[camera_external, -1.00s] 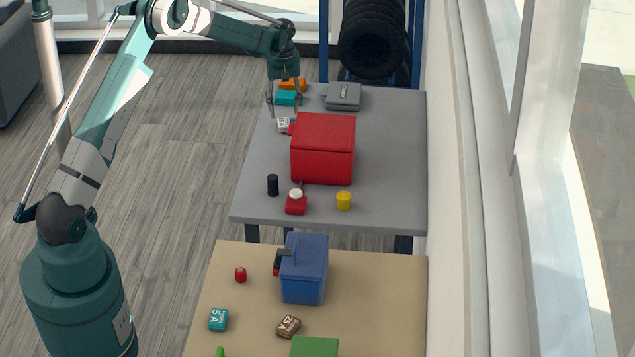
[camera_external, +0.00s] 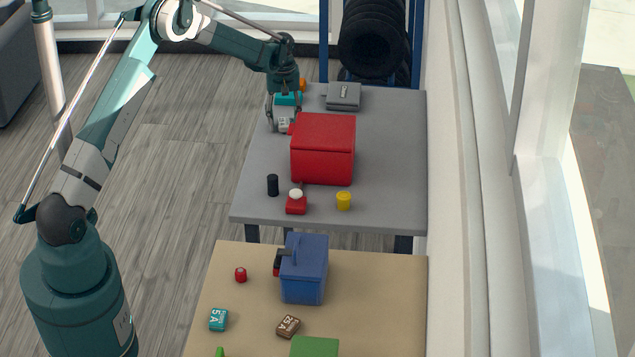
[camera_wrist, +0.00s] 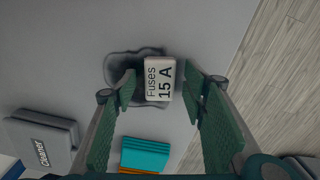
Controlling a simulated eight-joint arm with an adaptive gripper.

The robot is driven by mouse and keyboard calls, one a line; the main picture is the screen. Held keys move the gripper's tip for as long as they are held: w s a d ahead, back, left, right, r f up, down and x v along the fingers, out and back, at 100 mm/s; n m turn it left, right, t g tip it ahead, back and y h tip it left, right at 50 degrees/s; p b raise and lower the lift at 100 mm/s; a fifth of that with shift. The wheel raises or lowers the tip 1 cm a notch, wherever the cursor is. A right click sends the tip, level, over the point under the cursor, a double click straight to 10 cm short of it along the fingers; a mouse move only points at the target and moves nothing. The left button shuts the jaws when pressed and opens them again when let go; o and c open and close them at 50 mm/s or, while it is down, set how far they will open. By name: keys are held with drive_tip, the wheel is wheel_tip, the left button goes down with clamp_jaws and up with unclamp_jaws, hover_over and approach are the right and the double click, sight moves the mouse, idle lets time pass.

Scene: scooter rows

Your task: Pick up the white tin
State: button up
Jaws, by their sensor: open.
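The white tin (camera_external: 284,125) lies on the grey table, left of the red box's back corner. In the wrist view the white tin (camera_wrist: 159,79) reads "Fuses 15 A" and sits between the tips of my open fingers, with a gap on each side. My gripper (camera_external: 284,128) points down at the tin in the external view, and it also shows in the wrist view (camera_wrist: 164,84). The fingers partly cover the tin's sides in the external view. I cannot tell the exact height of the fingertips above the table.
A red box (camera_external: 322,150) stands close to the right of the tin. A teal block (camera_external: 288,99) and an orange block (camera_external: 302,85) lie behind it. A grey "Cleaner" case (camera_external: 343,96) is at the back. A black cylinder (camera_external: 272,185) and yellow cup (camera_external: 344,201) stand nearer.

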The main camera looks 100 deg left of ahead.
sight(284, 122)
drive_tip(key=shift+c, duration=0.5)
drive_tip(key=c, duration=0.9)
drive_tip(key=shift+r, duration=0.1)
wheel_tip(284, 122, up, 10)
idle(0.5)
